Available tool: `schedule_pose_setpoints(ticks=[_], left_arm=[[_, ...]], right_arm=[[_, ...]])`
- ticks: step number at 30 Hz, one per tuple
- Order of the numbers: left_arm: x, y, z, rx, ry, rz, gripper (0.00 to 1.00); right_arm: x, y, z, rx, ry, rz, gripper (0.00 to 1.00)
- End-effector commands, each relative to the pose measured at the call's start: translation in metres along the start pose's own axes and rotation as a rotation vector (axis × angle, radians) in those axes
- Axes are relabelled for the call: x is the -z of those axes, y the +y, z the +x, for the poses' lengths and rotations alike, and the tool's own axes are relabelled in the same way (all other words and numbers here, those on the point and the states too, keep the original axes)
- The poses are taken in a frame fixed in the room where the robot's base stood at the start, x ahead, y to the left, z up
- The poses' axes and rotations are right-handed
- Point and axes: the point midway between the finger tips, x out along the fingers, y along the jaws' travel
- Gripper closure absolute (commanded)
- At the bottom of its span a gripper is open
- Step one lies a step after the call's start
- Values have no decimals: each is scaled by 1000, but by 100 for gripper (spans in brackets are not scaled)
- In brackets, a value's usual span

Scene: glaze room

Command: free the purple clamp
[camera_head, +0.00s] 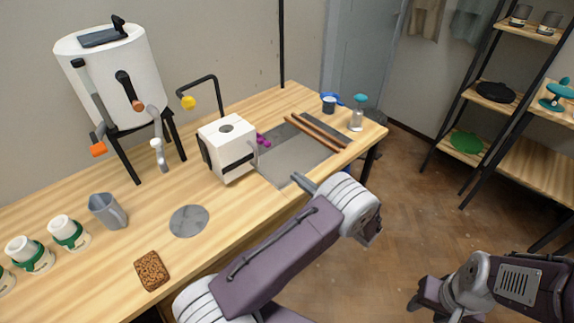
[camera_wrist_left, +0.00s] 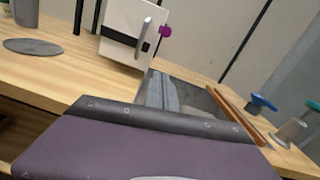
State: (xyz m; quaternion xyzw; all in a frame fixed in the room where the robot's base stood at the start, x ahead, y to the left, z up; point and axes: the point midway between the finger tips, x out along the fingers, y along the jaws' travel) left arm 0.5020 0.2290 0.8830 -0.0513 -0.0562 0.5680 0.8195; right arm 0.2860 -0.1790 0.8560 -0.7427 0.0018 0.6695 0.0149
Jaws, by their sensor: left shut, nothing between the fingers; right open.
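The purple clamp (camera_head: 264,140) shows at the far right side of a white box-shaped device (camera_head: 222,148) on the wooden table. It is small and partly hidden behind the device. In the left wrist view the purple clamp (camera_wrist_left: 166,31) appears as a round purple piece beside the device's grey handle (camera_wrist_left: 145,33). My left gripper (camera_head: 298,181) is shut and empty over the front edge of the grey slab, in front and to the right of the clamp, apart from it. My right gripper (camera_head: 415,303) is open and low at the lower right, away from the table.
A grey slab (camera_head: 284,166) with brown sticks (camera_head: 319,132) lies right of the device. A grey jug (camera_head: 107,211), a disc (camera_head: 189,221) and a sponge-like block (camera_head: 151,270) are left. Shelves stand right.

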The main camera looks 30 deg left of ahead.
Motion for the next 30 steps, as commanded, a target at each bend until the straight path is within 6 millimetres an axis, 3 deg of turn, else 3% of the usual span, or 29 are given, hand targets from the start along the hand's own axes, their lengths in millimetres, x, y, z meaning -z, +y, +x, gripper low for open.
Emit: schedule_pose_setpoints(ticks=[13, 19, 30], left_arm=[[-4, 1, 93, -4, 1, -1, 100], [-33, 0, 97, -1, 1, -1, 100], [-39, 0, 99, 0, 1, 0, 100]], right_arm=[[1, 0, -8, 0, 0, 0, 55], [2, 0, -15, 0, 0, 0, 55], [2, 0, -16, 0, 0, 0, 55]])
